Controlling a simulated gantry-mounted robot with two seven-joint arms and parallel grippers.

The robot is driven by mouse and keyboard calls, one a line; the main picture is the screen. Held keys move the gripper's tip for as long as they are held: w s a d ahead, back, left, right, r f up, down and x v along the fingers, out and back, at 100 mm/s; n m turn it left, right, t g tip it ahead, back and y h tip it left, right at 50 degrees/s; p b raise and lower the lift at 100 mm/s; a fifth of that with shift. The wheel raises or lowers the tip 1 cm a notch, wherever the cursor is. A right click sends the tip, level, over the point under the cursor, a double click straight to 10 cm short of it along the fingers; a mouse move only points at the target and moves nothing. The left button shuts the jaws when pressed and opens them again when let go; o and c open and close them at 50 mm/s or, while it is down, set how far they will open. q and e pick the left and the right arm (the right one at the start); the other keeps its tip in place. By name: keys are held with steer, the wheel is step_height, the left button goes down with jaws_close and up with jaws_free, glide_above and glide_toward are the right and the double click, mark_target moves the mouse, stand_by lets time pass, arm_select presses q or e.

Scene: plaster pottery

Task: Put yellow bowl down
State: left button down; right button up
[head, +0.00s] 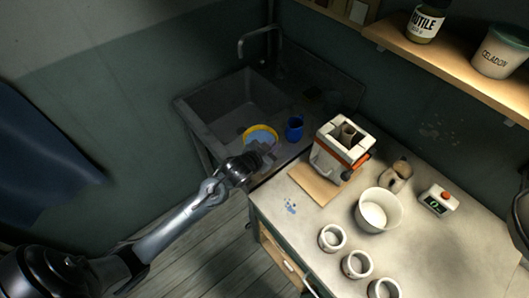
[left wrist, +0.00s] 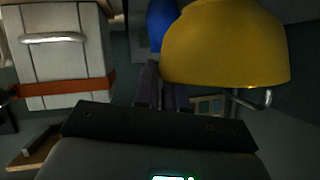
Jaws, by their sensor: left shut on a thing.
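The yellow bowl (head: 249,130) shows in the head view at the front edge of the sink, its pale blue inside facing up. My left gripper (head: 264,149) is shut on the bowl's near right side. In the left wrist view the yellow bowl (left wrist: 226,45) fills the upper right, and the left gripper's fingers (left wrist: 162,85) reach its edge; the exact contact is hidden. I cannot tell whether the bowl touches the surface below. My right gripper is not in view.
A blue mug (head: 294,128) stands just right of the bowl. The grey sink (head: 215,103) lies behind and left. On the worktable are a white strapped mold (head: 335,155) on a board, a white bucket (head: 378,211), several small white pots (head: 332,238) and a scale (head: 438,200).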

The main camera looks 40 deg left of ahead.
arm_select(q)
steer(key=a, duration=0.1)
steer(key=a+f, duration=0.2)
steer(key=shift+s, duration=0.3)
steer(key=shift+f, duration=1.95)
steer(key=c, duration=1.2)
jaws_free()
steer(key=shift+f, duration=0.1)
